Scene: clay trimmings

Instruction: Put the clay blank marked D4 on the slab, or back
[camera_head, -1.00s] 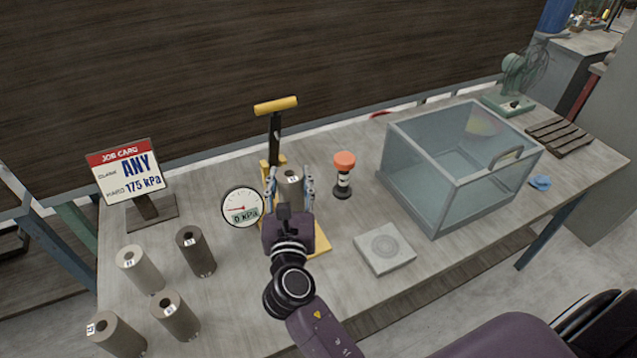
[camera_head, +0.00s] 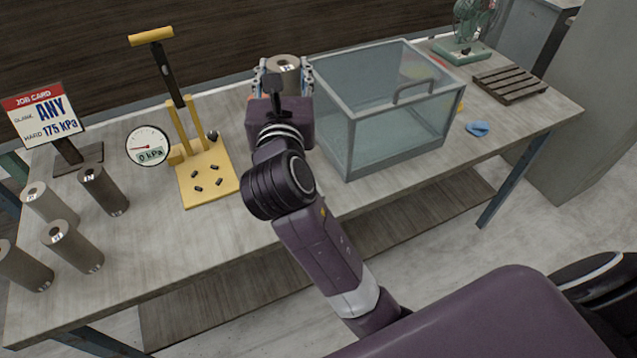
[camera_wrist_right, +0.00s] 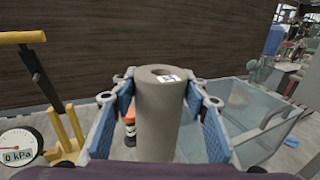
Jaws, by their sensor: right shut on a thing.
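My right gripper (camera_head: 284,76) is shut on a grey-brown clay blank (camera_head: 285,62), held upright with its hollow top up. In the right wrist view the blank (camera_wrist_right: 158,120) stands between the blue finger pads; its small label is too small to read surely. Several other blanks stand at the left of the bench: a pale one (camera_head: 48,203), a dark one (camera_head: 105,191), and browner ones (camera_head: 72,247) nearer the front. Their marks cannot be read surely. The slab is not visible now; my right arm covers part of the bench. My left gripper is not in view.
A yellow hand press (camera_head: 205,190) with small dark bits on its base stands left of my arm, beside a gauge (camera_head: 148,146) reading 0 kPa. A glass box (camera_head: 385,150) stands right of my gripper. A fan (camera_head: 470,30) is behind.

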